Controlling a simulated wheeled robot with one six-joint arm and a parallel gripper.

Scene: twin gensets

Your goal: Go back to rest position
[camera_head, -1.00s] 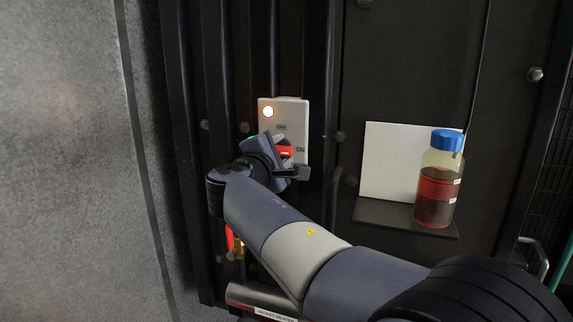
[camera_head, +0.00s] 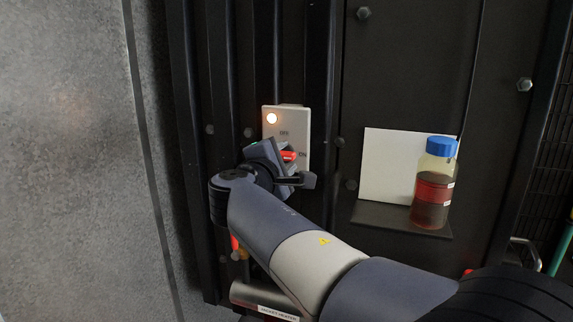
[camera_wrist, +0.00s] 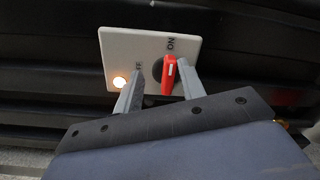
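My gripper (camera_head: 290,168) is in front of a white switch plate (camera_head: 299,122) on the dark ribbed panel. In the wrist view my gripper (camera_wrist: 160,84) is open, with its two fingers apart. The red switch handle (camera_wrist: 169,75) stands between them, closer to the right finger; I cannot tell whether they touch. The handle also shows in the head view (camera_head: 289,156), partly hidden by my gripper, and points toward the ON label.
A bottle of dark red liquid with a blue cap (camera_head: 435,190) stands on a small black shelf (camera_head: 380,216) to the right, before a white card (camera_head: 388,165). A labelled metal cylinder (camera_head: 250,297) is below my arm. A grey wall (camera_head: 70,150) is at left.

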